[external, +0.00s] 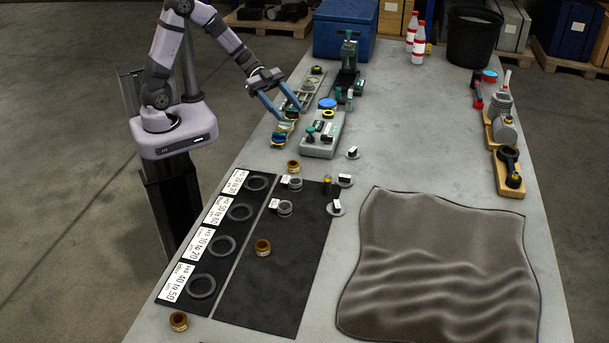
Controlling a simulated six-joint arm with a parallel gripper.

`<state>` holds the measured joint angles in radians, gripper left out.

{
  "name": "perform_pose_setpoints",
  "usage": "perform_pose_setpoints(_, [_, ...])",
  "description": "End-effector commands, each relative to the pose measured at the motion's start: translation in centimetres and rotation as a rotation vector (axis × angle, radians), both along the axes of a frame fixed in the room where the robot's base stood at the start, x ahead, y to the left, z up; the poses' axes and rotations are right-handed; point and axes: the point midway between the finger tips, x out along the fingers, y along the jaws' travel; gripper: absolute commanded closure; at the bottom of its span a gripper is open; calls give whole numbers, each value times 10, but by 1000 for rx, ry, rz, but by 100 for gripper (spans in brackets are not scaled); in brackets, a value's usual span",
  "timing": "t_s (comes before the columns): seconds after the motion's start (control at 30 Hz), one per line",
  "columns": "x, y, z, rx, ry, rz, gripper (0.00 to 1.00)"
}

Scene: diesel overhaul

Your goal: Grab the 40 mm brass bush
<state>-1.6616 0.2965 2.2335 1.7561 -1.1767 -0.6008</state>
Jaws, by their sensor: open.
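Three brass-coloured bushes show in the external view. One bush (293,166) is at the far end of the dark mats, another bush (263,247) lies on the right-hand mat, and a third bush (178,321) stands on the bare table near the front left. I cannot tell from their size which one is 40 mm. My gripper (291,113) is open, with its two blue fingers spread and pointing down over small yellow and blue parts beyond the mats. It is apart from all three bushes, and no bush shows between its fingers.
The left mat (190,303) has several dark rings beside numbered labels. Grey rings with white tags (285,208) stand on and near the right mat. A grey-green device (322,135) is close to my gripper. A brown cloth (440,250) covers the right; bare table lies between.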

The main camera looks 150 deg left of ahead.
Motion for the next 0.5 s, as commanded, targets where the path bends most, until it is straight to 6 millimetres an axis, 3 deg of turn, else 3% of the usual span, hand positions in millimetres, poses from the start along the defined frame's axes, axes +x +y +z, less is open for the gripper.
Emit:
perform_pose_setpoints(0.1, [-23,-12,-3,-59,-43,-27,46])
perform_pose_setpoints(0.5, [-20,-14,-93,-67,-43,-34,46])
